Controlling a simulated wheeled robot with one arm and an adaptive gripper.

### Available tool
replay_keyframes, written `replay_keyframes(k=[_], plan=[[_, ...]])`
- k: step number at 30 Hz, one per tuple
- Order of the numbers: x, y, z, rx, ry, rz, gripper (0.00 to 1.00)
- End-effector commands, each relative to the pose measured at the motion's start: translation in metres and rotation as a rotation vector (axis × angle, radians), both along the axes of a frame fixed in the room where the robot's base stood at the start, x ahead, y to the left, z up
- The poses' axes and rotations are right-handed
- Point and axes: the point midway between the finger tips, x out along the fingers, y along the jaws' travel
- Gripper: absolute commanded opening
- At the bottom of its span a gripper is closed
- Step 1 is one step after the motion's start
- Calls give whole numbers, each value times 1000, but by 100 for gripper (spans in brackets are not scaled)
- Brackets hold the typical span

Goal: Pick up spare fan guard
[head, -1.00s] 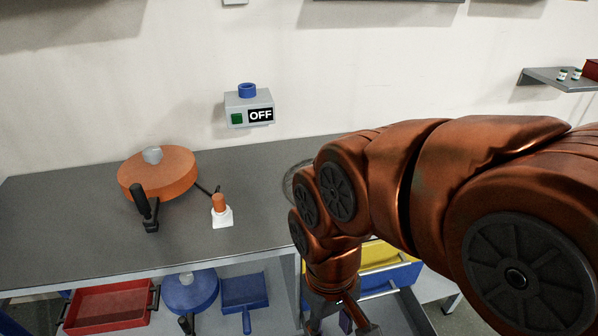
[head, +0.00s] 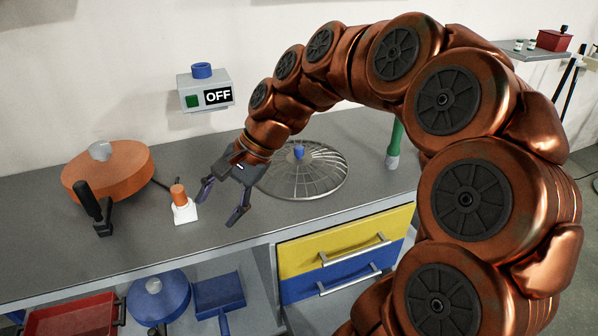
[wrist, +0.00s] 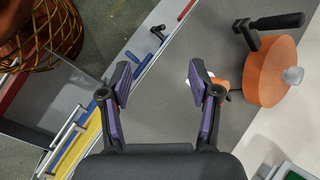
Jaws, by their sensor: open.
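A round, domed wire fan guard (head: 325,178) with a blue knob (head: 298,152) lies on the grey bench in the head view. My gripper (head: 220,205) is above the bench, left of the guard and close to its left edge. Its jaws are spread, point down and to the left, and hold nothing. My wrist partly overlaps the guard's left rim in the picture. In the wrist view my gripper (wrist: 159,82) shows two purple-padded fingers apart with bare bench between them. I do not see the guard there.
A white block with an orange cap (head: 184,208) stands just left of my gripper. An orange disc with a black handle (head: 120,172) is farther left. A green-handled item (head: 394,145) stands right of the guard. Yellow and blue drawers (head: 330,262) sit below the bench edge.

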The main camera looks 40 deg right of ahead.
Motion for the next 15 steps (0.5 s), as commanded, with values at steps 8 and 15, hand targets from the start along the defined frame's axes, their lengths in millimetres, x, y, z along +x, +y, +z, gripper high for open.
replay_keyframes(k=[8,15], plan=[[85,-85,-8,288,75,-445,62],[131,-197,-27,554,155,-830,62]])
